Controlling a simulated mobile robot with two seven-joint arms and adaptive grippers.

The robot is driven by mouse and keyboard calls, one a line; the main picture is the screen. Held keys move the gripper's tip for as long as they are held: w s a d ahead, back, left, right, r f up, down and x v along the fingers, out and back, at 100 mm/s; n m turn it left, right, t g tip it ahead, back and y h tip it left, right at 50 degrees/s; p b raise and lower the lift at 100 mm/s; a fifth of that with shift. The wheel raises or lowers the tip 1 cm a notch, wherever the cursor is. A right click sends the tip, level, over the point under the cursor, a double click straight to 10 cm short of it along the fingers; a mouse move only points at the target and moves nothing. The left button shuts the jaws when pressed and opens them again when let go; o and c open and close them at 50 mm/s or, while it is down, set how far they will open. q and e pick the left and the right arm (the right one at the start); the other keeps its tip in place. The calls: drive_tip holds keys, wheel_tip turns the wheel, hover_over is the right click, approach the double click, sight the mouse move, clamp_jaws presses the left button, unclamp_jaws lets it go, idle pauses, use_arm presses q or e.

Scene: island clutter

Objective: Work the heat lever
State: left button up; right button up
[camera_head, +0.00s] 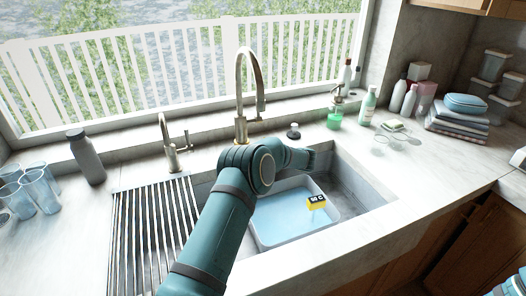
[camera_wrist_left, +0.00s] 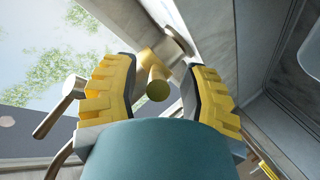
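A tall brass-coloured gooseneck faucet (camera_head: 241,130) stands behind the sink, and a smaller faucet with a side handle (camera_head: 172,150) stands left of it. I cannot tell for sure which handle is the heat lever. In the head view my left arm reaches over the sink and hides its own gripper. In the left wrist view my left gripper (camera_wrist_left: 160,72) is open, with yellow ridged fingers apart. A brass fitting with a round knob end (camera_wrist_left: 157,90) shows between them; I cannot tell whether they touch it. A thin brass lever (camera_wrist_left: 50,118) shows left of the fingers. My right gripper is out of view.
A basin of bluish water (camera_head: 270,228) sits in the sink with a small yellow-black temperature tag (camera_head: 317,202). A drying rack (camera_head: 150,235), a grey bottle (camera_head: 86,157) and glasses (camera_head: 38,188) are at left. Soap bottles (camera_head: 368,106) and folded towels (camera_head: 457,122) stand at right.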

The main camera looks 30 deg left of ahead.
use_arm(q)
drive_tip(key=shift+d+r, duration=0.1)
drive_tip(key=shift+r, duration=0.05)
drive_tip(key=v, duration=1.1)
drive_tip(key=shift+s+d, duration=0.2)
drive_tip(key=shift+d, duration=0.2)
